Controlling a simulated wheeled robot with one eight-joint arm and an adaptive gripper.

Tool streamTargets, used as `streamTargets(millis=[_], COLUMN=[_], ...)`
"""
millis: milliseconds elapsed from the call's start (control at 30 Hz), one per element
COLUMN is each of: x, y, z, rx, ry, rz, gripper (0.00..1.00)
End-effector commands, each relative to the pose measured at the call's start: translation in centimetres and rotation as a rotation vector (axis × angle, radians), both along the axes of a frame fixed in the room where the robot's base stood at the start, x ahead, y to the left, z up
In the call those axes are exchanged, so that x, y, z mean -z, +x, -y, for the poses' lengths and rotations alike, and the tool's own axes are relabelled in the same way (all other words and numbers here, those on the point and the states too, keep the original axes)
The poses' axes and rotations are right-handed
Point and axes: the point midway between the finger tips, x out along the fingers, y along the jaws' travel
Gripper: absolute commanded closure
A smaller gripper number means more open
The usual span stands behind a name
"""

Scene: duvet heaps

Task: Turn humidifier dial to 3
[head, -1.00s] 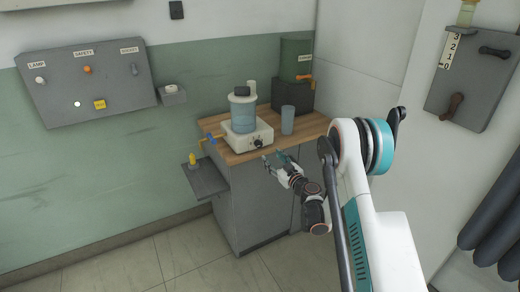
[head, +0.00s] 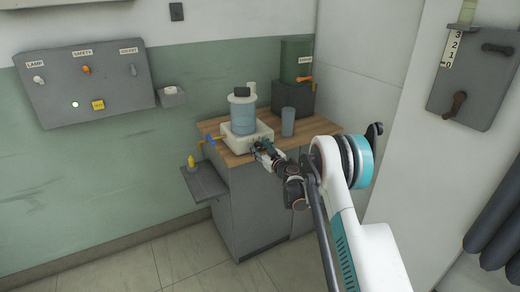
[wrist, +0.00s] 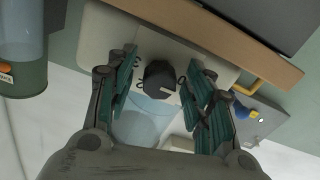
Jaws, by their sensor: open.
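The humidifier is a cream box (head: 238,142) with a clear bluish water tank (head: 243,115) on top, standing on the wooden counter. My gripper (head: 257,148) is at the front of the humidifier in the head view and hides the dial there. In the wrist view my gripper (wrist: 162,90) has its teal-padded fingers apart, one on each side of the dial, with gaps visible between pads and dial. I cannot tell the dial's setting.
A blue-grey cup (head: 288,121) stands right of the humidifier. A green container (head: 296,62) with an orange tap is behind it. A grey side shelf (head: 204,183) holds a yellow item. A switch panel (head: 88,82) is on the left wall, a lever panel (head: 474,85) on the right.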

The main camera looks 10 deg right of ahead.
Motion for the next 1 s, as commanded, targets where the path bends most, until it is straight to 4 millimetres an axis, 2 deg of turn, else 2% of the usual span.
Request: streamTargets(millis=[67,200,267,667,1000], x=[-0.01,-0.01,-0.01,-0.01,0.00], y=[-0.01,-0.02,-0.02,-0.04,-0.05], z=[-0.01,-0.01,-0.01,-0.01,-0.05], rx=[0.000,0.000,0.000,0.000,0.000], ry=[0.000,0.000,0.000,0.040,0.257], rz=[0.000,0.000,0.000,-0.013,-0.083], gripper=[0.52,0.84,0.96,0.96,0.96])
